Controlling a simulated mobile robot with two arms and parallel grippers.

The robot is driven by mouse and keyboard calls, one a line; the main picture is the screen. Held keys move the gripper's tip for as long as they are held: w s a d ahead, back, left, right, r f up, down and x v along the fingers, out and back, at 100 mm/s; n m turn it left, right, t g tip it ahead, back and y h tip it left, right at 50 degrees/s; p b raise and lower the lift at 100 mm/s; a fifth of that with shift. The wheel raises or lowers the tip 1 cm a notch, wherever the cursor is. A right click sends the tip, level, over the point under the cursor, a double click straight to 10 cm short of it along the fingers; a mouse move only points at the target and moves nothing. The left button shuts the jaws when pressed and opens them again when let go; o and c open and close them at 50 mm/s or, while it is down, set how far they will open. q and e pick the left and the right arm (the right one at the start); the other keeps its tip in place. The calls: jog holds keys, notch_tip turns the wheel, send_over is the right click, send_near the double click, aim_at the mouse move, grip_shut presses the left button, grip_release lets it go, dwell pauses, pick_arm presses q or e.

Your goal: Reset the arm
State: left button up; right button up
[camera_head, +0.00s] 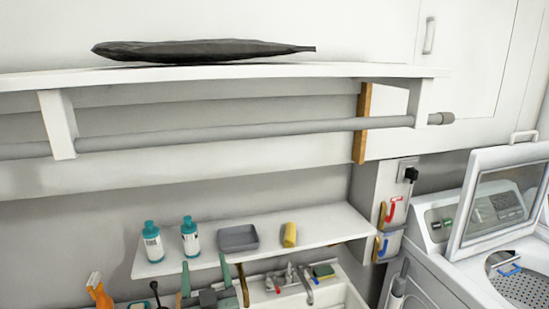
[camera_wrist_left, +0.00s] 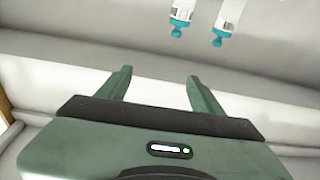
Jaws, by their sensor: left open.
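My left gripper (camera_head: 207,280) is low in the head view, in front of the small white shelf. Its two green fingers are apart with nothing between them. In the left wrist view the open fingers (camera_wrist_left: 158,85) point toward a plain white surface, and two teal-capped bottles hang upside down in that picture, beyond the fingertips. My right gripper is not seen in either view.
The small shelf (camera_head: 330,225) holds two bottles (camera_head: 152,242) (camera_head: 190,238), a grey tray (camera_head: 238,238) and a yellow item (camera_head: 289,235). A rod (camera_head: 250,130) runs under an upper shelf with a dark flat bag (camera_head: 200,50). A washer (camera_head: 430,260) stands right.

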pick_arm(q)
jog(key=s+d+r+m+h, duration=0.1)
jog(key=s+d+m+h, duration=0.8)
jog(key=h, duration=0.4)
jog(key=s+d+f+m+g+h, duration=0.3)
jog(key=s+f+g, duration=0.15)
jog(key=f, duration=0.25)
jog(key=s+a+f+n+g+y, duration=0.3)
jog(key=s+a+f+g+y, duration=0.25)
jog(key=s+a+f, duration=0.45)
jog(key=s+a+f+n+g+y, duration=0.35)
jog(key=s+a+f+g, duration=0.35)
jog(key=s, duration=0.4)
notch_tip(320, 180, down, 31)
jog(key=s+b, duration=0.1)
jog(key=b, duration=0.4)
jog(key=s+a+f+b, duration=0.1)
jog(key=s+f+b, duration=0.1)
jog(key=s+f, duration=0.6)
jog(key=s+a+f+m+g+b, duration=0.1)
jog(key=s+f+b, duration=0.1)
jog(key=s+f, duration=0.7)
notch_tip(320, 180, down, 4)
jog(key=shift+s+a+r+y+b, duration=0.1)
jog(key=shift+s+a+y+b, duration=0.05)
jog(key=shift+a+y+b, duration=0.2)
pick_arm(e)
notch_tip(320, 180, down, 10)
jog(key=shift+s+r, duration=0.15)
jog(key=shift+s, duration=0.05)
